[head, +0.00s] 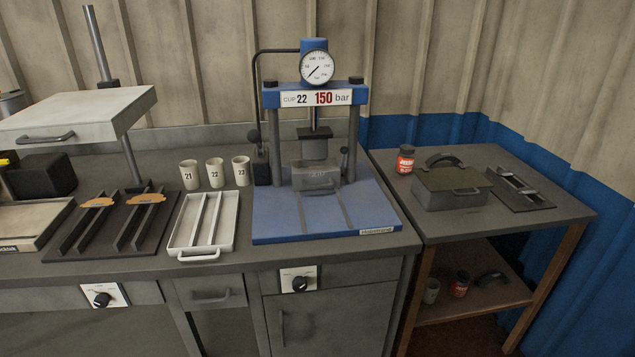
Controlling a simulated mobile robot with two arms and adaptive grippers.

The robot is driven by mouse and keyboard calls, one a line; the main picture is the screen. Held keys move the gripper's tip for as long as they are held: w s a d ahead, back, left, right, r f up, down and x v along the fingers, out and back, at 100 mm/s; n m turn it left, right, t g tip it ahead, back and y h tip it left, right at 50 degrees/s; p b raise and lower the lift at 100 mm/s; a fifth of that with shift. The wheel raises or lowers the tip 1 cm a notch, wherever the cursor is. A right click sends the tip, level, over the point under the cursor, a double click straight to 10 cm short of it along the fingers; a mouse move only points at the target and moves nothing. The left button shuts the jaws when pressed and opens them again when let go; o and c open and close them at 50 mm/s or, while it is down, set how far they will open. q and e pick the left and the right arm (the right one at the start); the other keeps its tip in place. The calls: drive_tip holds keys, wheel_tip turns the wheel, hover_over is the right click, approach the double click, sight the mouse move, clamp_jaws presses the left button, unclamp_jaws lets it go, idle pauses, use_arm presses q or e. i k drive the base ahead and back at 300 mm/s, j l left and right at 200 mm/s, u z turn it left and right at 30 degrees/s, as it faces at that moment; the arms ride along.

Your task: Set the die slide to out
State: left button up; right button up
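The blue press (316,97) stands in the middle of the bench in the head view. Its die slide appears to be the grey block with a front handle (317,178), set back between the posts under the dark ram (314,145). Two rail lines run forward from it over the blue base plate (280,222), whose front part is bare. A gap shows between ram and block. Neither of my grippers is in view.
Cups marked 21, 22 and 23 (215,172) and a white tray (201,252) stand left of the press. A raised pale plate (80,113) overhangs the far left. A side table (560,208) on the right holds a dark lidded box (450,195) and a red jar (405,160).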

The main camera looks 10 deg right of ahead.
sight(328, 177)
drive_tip(key=i+l+u, duration=0.4)
drive_tip(key=l, duration=0.25)
drive_tip(key=i+l+u, duration=0.1)
drive_tip(key=l+u, duration=0.15)
drive_tip(key=i+l+u, duration=0.2)
drive_tip(key=l, duration=0.25)
drive_tip(key=l+u, duration=0.2)
drive_tip(key=l, duration=0.2)
